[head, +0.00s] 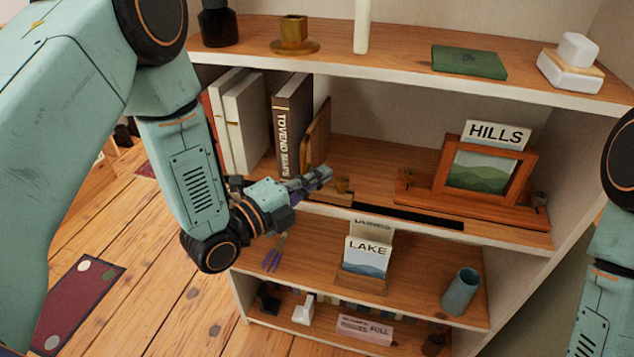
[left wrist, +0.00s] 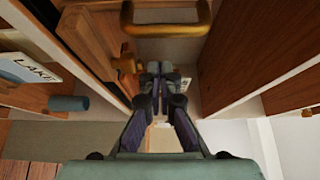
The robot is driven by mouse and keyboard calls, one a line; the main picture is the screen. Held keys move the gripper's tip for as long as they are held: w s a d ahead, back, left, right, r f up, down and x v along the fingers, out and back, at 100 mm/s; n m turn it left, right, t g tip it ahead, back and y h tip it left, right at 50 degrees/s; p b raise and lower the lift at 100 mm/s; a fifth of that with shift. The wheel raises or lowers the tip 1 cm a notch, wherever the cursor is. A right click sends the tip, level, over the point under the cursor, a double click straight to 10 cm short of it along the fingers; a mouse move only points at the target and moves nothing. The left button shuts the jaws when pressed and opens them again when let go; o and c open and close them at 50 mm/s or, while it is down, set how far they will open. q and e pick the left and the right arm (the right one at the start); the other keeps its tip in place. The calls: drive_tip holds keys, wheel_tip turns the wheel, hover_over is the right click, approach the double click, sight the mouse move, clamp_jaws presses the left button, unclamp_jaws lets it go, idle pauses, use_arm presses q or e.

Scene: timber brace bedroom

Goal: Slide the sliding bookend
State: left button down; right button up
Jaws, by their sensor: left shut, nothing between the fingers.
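Upright books (head: 290,120) stand left of the bookend. A framed picture (head: 480,172) with a HILLS card (head: 496,134) stands at the shelf's right. The LAKE card (head: 366,255) and a blue-grey cup (head: 460,292) are on the shelf below. Shelf space between bookend and picture is clear.

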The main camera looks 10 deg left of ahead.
use_arm(q)
drive_tip(key=shift+w+a, duration=0.15)
drive_tip(key=shift+a, duration=0.6)
drive_tip(key=shift+w+a, duration=0.15)
drive_tip(key=shift+a, duration=0.55)
use_arm(e)
drive_tip(key=shift+f, duration=0.1)
use_arm(q)
drive_tip(key=shift+a, duration=0.1)
use_arm(e)
drive_tip(key=shift+a, duration=0.15)
